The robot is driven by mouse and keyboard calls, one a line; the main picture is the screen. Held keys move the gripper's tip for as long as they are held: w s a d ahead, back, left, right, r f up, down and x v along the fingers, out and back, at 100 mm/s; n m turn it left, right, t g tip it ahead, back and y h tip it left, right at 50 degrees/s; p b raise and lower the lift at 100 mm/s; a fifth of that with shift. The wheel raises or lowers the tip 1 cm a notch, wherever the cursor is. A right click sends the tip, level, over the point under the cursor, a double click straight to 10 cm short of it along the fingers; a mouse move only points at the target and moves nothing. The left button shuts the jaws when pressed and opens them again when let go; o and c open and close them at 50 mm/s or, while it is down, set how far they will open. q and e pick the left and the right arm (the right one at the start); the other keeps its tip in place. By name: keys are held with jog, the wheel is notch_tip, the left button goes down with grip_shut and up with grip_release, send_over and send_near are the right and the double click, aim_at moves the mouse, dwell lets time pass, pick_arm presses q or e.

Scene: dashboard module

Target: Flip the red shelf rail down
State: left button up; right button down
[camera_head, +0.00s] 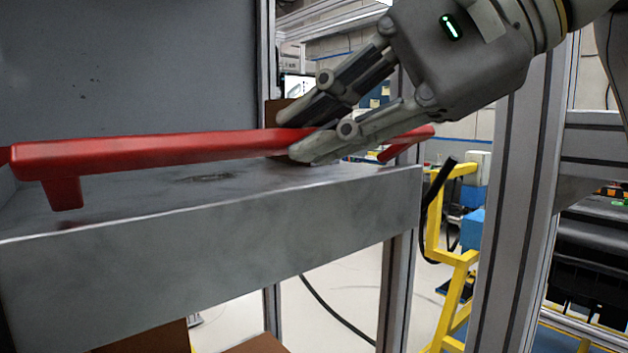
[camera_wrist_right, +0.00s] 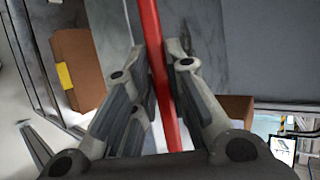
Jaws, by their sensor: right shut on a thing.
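The red shelf rail (camera_head: 150,152) runs along the front of a grey metal shelf (camera_head: 200,240) in the head view. It sits a little above the shelf surface, with a short leg pointing down near its left end and another at the right end. My right gripper (camera_head: 296,135) comes in from the upper right and is shut on the rail, right of its middle. In the right wrist view the rail (camera_wrist_right: 152,40) passes between the two fingers (camera_wrist_right: 168,60). My left gripper is not in view.
A grey back panel (camera_head: 130,65) stands behind the shelf. An aluminium post (camera_head: 515,200) rises to the right. A yellow frame (camera_head: 455,265) stands on the floor beyond the shelf. A brown box (camera_wrist_right: 78,65) shows at the left of the wrist view.

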jog(key=shift+s+d+f+n+t+y+b, duration=0.15)
jog(key=shift+s+f+n+t+y+b, duration=0.4)
jog(key=shift+b, duration=1.75)
jog(key=shift+d+f+n+t+y+b, duration=0.25)
jog(key=shift+f+t+y+b, duration=0.7)
jog(key=shift+b, duration=1.35)
jog(key=shift+s+d+f+n+t+y+b, duration=0.1)
jog(key=shift+s+f+n+t+y+b, duration=0.25)
jog(key=shift+f+y+b, duration=1.35)
jog(key=shift+w+r+h+b, duration=0.1)
jog(key=shift+r+h+b, duration=0.45)
jog(key=shift+r, duration=0.3)
jog(key=c, duration=1.4)
grip_release()
jog(key=shift+c, duration=0.2)
jog(key=v, duration=1.2)
jog(key=shift+f, duration=0.1)
